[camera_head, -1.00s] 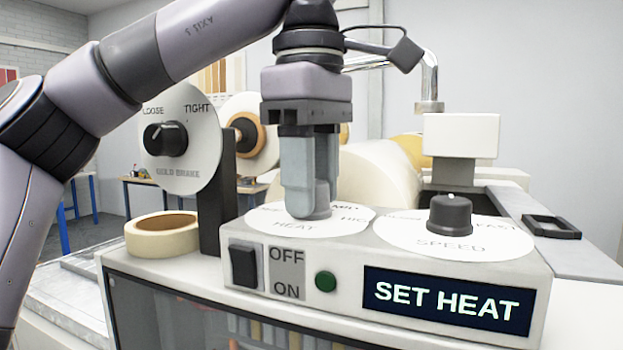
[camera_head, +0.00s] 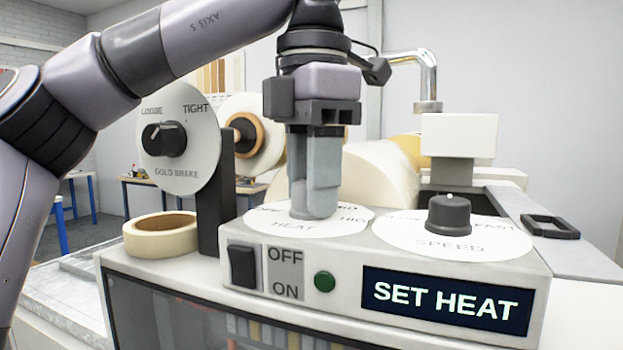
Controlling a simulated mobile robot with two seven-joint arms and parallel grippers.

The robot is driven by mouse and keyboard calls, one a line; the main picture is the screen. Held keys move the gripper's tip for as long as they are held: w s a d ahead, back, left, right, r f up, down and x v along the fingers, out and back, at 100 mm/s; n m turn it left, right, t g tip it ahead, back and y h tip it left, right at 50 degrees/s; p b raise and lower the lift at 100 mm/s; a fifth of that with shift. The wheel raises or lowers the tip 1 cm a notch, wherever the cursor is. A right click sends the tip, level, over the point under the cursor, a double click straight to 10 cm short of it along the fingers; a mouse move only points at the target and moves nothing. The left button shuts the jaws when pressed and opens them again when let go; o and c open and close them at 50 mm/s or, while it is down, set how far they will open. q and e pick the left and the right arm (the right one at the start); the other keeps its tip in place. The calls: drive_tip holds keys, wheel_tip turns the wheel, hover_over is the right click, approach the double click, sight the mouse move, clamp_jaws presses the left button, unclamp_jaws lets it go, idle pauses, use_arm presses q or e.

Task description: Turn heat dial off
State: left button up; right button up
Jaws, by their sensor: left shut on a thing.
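The heat dial's white disc (camera_head: 272,217) lies on top of the control box, with HEAT printed at its front. My left gripper (camera_head: 315,208) points straight down over the disc, its fingers shut on the heat dial's knob. The fingers hide most of the knob and part of the lettering, so I cannot read its setting. The display (camera_head: 446,300) on the box front reads SET HEAT. My right gripper is not in view.
The speed dial (camera_head: 449,214) stands to the right on the same box. A rocker switch (camera_head: 243,266) and green button (camera_head: 324,281) are on the front. The gold brake dial (camera_head: 178,150) and a tape roll (camera_head: 160,235) stand at left.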

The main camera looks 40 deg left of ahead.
use_arm(q)
drive_tip(key=n, duration=0.6)
drive_tip(key=shift+r, duration=0.1)
idle(0.6)
drive_tip(key=o, duration=1.1)
drive_tip(key=shift+c, duration=0.2)
drive_tip(key=shift+d+r, duration=0.1)
drive_tip(key=shift+r, duration=3.45)
drive_tip(key=shift+s, duration=0.1)
